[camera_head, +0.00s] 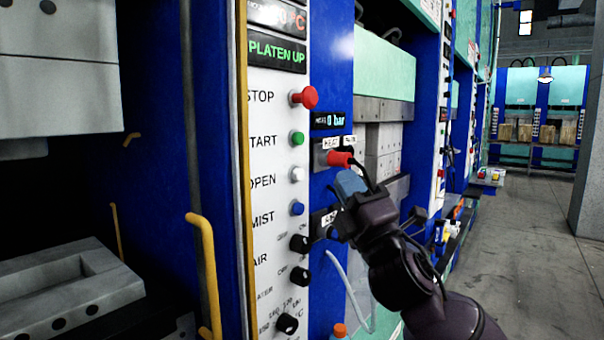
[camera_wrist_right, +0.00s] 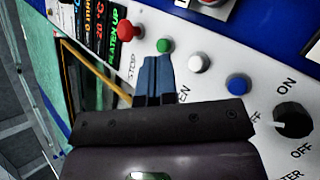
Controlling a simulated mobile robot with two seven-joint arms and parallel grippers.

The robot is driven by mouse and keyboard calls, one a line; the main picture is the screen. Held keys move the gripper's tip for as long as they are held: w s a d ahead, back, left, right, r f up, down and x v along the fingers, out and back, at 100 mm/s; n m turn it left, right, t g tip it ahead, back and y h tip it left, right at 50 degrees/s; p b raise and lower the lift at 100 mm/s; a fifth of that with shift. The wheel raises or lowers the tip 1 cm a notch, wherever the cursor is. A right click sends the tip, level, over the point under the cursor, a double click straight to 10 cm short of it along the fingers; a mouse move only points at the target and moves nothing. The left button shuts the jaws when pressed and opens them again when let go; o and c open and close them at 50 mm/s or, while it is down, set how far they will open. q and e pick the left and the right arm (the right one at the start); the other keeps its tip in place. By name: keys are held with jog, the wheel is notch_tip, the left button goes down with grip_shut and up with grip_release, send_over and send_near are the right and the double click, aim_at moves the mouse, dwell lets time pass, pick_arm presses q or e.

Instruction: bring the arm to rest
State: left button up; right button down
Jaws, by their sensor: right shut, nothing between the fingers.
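My right gripper (camera_head: 350,184) reaches in from the lower right in the head view, its blue fingers together and empty. It appears in front of the press's control column, to the right of the white button panel (camera_head: 262,185). In the right wrist view the shut fingers (camera_wrist_right: 157,60) point at the panel, with their tips just below the green START button (camera_wrist_right: 164,45) in the picture. I cannot tell how far they are from the panel; no contact shows. My left gripper is not in view.
The panel has a red STOP button (camera_head: 305,97), a white OPEN button (camera_head: 297,174), a blue MIST button (camera_head: 297,208) and black knobs (camera_head: 287,323). A red knob (camera_head: 340,158) sits close to the fingers. A yellow handle (camera_head: 205,260) stands left. Open floor (camera_head: 530,240) lies right.

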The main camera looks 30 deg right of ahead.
dwell(0.4)
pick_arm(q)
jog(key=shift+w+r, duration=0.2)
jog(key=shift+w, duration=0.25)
pick_arm(e)
notch_tip(320, 180, down, 30)
jog(key=d+m+g+h, duration=0.1)
jog(key=m+g, duration=0.6)
jog(key=m, duration=0.2)
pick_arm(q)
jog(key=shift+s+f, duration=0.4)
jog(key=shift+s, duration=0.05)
pick_arm(e)
jog(key=s+a+f+m+g, duration=0.2)
jog(key=s+f, duration=0.4)
jog(key=f, duration=0.3)
jog(key=s+a+f+m+g, duration=0.2)
jog(key=s+f+m, duration=0.3)
jog(key=f, duration=0.4)
jog(key=s+a+f+m+g+y, duration=0.1)
jog(key=s+a+f+m+g, duration=0.1)
jog(key=s+f, duration=0.5)
notch_tip(320, 180, down, 3)
jog(key=shift+s+a+f+m+g, duration=0.1)
jog(key=shift+s+a+m+g, duration=0.25)
jog(key=shift+m+g, duration=0.45)
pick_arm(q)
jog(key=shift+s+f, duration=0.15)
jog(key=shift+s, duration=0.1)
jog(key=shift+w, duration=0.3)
